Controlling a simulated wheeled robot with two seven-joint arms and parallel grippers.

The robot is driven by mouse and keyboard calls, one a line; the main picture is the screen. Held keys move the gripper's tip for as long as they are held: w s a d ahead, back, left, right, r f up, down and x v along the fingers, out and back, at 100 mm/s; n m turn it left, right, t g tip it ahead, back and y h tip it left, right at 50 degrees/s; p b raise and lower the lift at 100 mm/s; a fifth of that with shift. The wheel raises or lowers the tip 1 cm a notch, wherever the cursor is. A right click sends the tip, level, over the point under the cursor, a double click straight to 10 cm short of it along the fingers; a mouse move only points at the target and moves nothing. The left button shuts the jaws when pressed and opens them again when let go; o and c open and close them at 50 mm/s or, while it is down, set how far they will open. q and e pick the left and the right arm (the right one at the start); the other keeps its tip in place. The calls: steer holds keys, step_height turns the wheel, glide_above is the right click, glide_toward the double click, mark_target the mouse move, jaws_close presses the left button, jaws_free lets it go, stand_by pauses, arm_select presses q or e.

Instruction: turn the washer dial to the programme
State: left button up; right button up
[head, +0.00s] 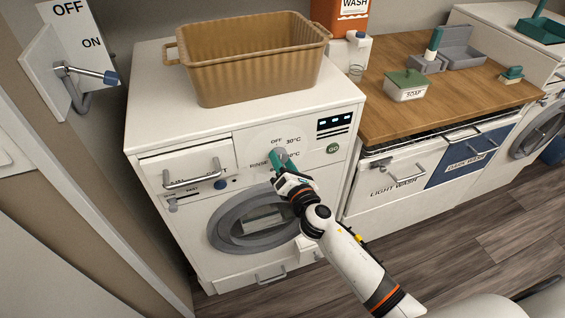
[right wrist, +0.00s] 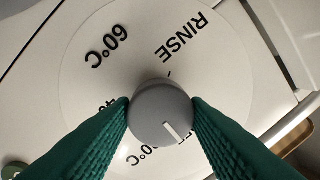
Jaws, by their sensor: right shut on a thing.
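The washer (head: 230,185) is white with a round glass door. Its grey dial (head: 280,153) is on the upper front panel, largely covered by my right gripper (head: 284,162). In the right wrist view, the teal fingers (right wrist: 161,115) are shut on both sides of the grey dial (right wrist: 155,100). Its white pointer line slants to the lower right, towards a label partly hidden by the right finger. The RINSE label (right wrist: 181,38) is at upper right and the 60°C label (right wrist: 106,46) at upper left. Other labels are partly covered. My left gripper is not in view.
A tan basket (head: 250,75) stands on the washer. A detergent drawer (head: 187,168) is left of the dial, and a GO button (head: 333,149) is right of it. A wooden counter (head: 430,105) adjoins on the right. A wall lever (head: 92,73) is at far left.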

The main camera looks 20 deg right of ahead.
steer(key=m+b, duration=0.1)
steer(key=m, duration=1)
steer(key=m+h, duration=0.1)
steer(key=m, duration=0.9)
steer(key=shift+a+f+m+t+b, duration=0.1)
steer(key=shift+m+t+b, duration=0.2)
steer(key=shift+m+b, duration=0.1)
steer(key=o, duration=1)
steer(key=shift+s, duration=0.1)
steer(key=s, duration=0.4)
steer(key=s+b, duration=0.1)
steer(key=s, duration=0.6)
steer(key=shift+s+f, duration=0.35)
steer(key=shift+s, duration=0.05)
